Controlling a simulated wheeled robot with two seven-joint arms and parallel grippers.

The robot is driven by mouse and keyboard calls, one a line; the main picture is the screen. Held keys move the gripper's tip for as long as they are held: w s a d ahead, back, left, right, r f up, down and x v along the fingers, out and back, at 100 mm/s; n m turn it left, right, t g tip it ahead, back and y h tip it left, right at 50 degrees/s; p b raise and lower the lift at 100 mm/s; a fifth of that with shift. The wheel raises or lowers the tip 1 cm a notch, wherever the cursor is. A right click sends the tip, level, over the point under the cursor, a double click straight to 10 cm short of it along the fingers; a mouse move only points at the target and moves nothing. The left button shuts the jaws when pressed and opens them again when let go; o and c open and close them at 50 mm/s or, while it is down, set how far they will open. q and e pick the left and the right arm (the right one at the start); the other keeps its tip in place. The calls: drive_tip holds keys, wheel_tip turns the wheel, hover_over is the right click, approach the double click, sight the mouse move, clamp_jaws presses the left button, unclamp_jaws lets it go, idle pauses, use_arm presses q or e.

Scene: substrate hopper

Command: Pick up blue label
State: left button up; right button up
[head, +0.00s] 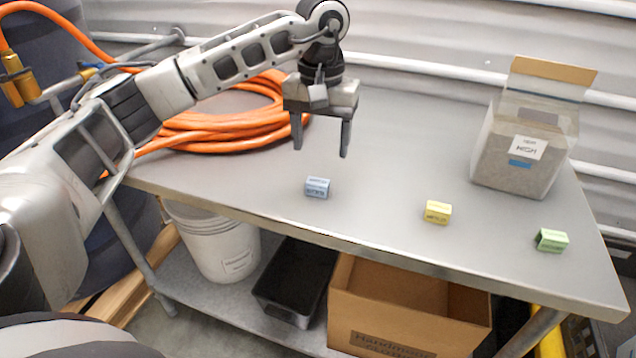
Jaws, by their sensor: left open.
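The blue label (317,188) is a small light-blue block with dark print, lying on the grey metal table (390,150) near its front edge. My left gripper (321,150) points down above the table, a little above and behind the blue label in the picture. Its two fingers are apart with nothing between them. A gap shows between the fingertips and the blue label. My right gripper is not in view.
A yellow label (437,212) and a green label (552,240) lie to the right. An orange hose (215,130) is coiled at left. Below are a white bucket (215,240), black bin (293,283) and cardboard box (400,328).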

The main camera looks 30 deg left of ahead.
sight(318, 181)
use_arm(q)
wheel_tip(318, 181, down, 4)
drive_tip(key=shift+r, duration=0.2)
drive_tip(key=shift+s+a+f+p, duration=0.1)
drive_tip(key=shift+f+p, duration=0.3)
drive_tip(key=shift+f, duration=1)
drive_tip(key=shift+s+a+f+p, duration=0.1)
drive_tip(key=shift+f+p, duration=0.25)
drive_tip(key=shift+f, duration=1)
drive_tip(key=shift+c, duration=0.3)
drive_tip(key=c, duration=1)
